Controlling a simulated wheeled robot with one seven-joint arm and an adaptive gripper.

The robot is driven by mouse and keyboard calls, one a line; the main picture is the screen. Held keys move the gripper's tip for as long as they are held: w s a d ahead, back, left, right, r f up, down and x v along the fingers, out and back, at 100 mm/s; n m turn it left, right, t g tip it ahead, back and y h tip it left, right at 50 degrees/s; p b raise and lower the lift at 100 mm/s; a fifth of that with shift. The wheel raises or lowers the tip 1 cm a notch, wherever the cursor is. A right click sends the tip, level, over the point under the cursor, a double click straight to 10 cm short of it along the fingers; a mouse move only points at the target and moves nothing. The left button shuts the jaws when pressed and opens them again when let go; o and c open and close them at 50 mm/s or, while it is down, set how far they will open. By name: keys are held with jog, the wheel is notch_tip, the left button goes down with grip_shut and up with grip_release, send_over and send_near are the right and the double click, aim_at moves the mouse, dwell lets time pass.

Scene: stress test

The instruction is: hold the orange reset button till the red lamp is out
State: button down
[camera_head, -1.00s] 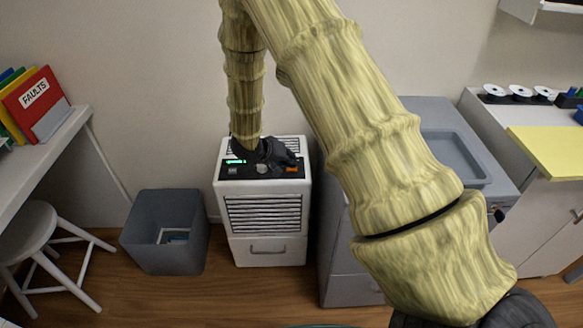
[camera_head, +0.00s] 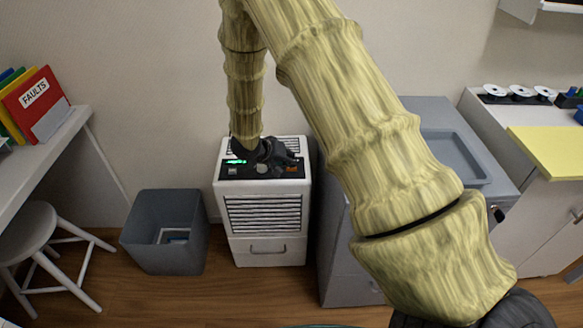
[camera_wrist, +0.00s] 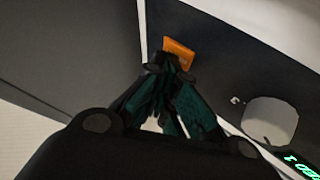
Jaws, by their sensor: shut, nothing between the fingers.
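The orange button (camera_wrist: 180,48) is on the dark control panel (camera_wrist: 235,50) of a white machine (camera_head: 234,245). In the head view the orange button (camera_head: 292,170) shows partly below my gripper (camera_head: 290,161). In the wrist view the fingertips of my gripper (camera_wrist: 170,64) are closed together with nothing between them. They overlap the button's near edge; I cannot tell whether they touch or press it. A green lit display (camera_head: 235,161) and a round grey knob (camera_wrist: 270,120) are on the same panel. I see no lit red lamp; the gripper hides part of the panel.
A grey bin (camera_head: 165,235) stands left of the machine. A grey cabinet (camera_head: 340,260) with a tray top stands close on its right. A white stool (camera_head: 30,230) and a desk with folders are at the far left. Wooden floor (camera_head: 215,295) is clear in front.

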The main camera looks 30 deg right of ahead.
jog(key=shift+r, duration=0.15)
jog(key=shift+r+p, duration=0.65)
jog(key=shift+p, duration=0.5)
jog(key=shift+r, duration=0.1)
notch_tip(320, 180, up, 5)
jog(key=p, duration=0.6)
dwell(0.3)
